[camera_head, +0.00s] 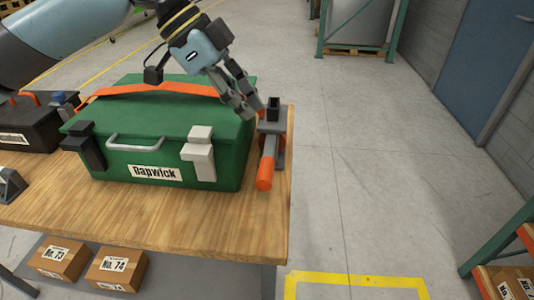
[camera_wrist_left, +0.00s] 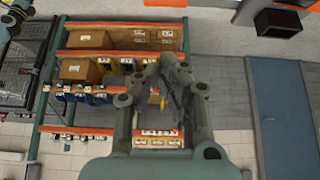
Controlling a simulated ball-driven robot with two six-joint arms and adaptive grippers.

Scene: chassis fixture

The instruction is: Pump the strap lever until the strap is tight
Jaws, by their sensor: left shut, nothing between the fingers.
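In the head view an orange strap (camera_head: 150,90) lies across the lid of a green case (camera_head: 125,115) marked "Dapwick". The strap lever with its orange grip (camera_head: 265,173) sits on a dark ratchet block (camera_head: 273,115) at the table's right edge. The lever points toward the front of the table. My left gripper (camera_head: 250,112) is shut and empty, above the case's right end, just left of the ratchet block. Whether it touches the block I cannot tell. In the left wrist view the gripper's fingers (camera_wrist_left: 168,68) show with nothing between them. My right gripper is not in view.
The case has a black latch (camera_head: 83,146), a white latch (camera_head: 199,152) and a grey handle (camera_head: 134,144) on its front. A dark toolbox (camera_head: 28,125) stands at left on the wooden table (camera_head: 240,222).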

